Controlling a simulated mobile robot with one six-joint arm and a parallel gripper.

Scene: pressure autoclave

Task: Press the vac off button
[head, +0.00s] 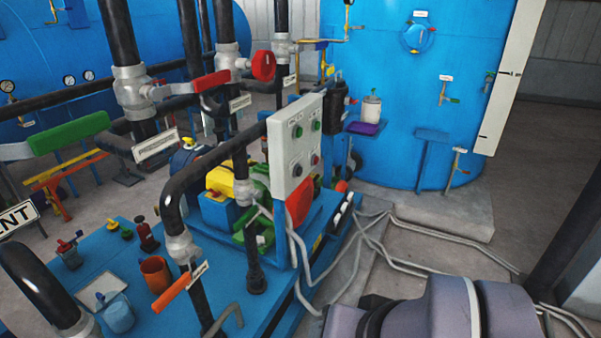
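A light grey control box (294,150) stands upright on a post at the middle of the picture, above the blue skid. Its face carries two green buttons, an upper left one (298,131) and an upper right one (316,126). Below them are a dark reddish lower right button (315,160) and a lower left button (297,170). The small labels are too small to read, so I cannot tell which is vac off. Part of my arm shows at the bottom right, apart from the box. My gripper is not in view.
Black pipes with a red-handled valve (211,82), a green lever (69,133) and an orange lever (171,294) stand left of the box. Grey conduits (420,232) run along the floor. A tall blue tank (380,95) stands behind. Bare floor lies to the right.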

